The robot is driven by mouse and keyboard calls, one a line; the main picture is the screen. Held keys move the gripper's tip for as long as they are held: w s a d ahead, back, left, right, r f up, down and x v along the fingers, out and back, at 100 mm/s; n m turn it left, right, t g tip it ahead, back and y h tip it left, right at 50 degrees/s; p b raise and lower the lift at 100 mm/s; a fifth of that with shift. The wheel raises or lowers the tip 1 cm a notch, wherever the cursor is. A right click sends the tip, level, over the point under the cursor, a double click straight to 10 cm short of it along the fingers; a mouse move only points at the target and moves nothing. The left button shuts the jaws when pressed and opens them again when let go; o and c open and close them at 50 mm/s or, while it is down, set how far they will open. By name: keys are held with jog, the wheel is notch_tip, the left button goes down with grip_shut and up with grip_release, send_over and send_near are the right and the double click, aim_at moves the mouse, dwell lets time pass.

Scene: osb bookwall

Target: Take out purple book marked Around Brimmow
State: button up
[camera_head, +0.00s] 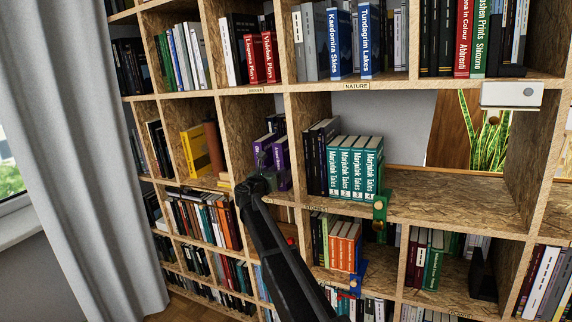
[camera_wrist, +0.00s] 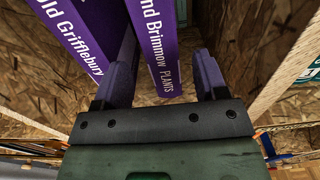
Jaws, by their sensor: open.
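The purple book marked "...nd Brimmow", with "PLANTS" at the foot of its spine (camera_wrist: 156,45), stands in a wooden compartment in the wrist view. The start of its title is cut off at the top. My gripper (camera_wrist: 163,70) is open, with one finger on each side of this spine in the picture. I cannot tell whether the fingers touch it. Another purple book, "...ld Grifflebury" (camera_wrist: 75,35), is just left of it, partly behind the left finger. In the head view my gripper (camera_head: 262,172) is in front of the purple books (camera_head: 282,160) and hides their lower part.
A wooden divider (camera_head: 289,130) stands right of the purple books, and teal Marjolak Tales books (camera_head: 355,165) fill part of the neighbouring compartment. A yellow book (camera_head: 195,152) is in the compartment to the left.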

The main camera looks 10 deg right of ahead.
aim_at(279, 168)
jog(key=shift+w, duration=0.15)
jog(key=shift+x, duration=2.85)
jog(key=c, duration=1)
jog(key=shift+v, duration=1.6)
jog(key=o, duration=1.1)
jog(key=shift+c, duration=0.5)
jog(key=shift+d, duration=0.1)
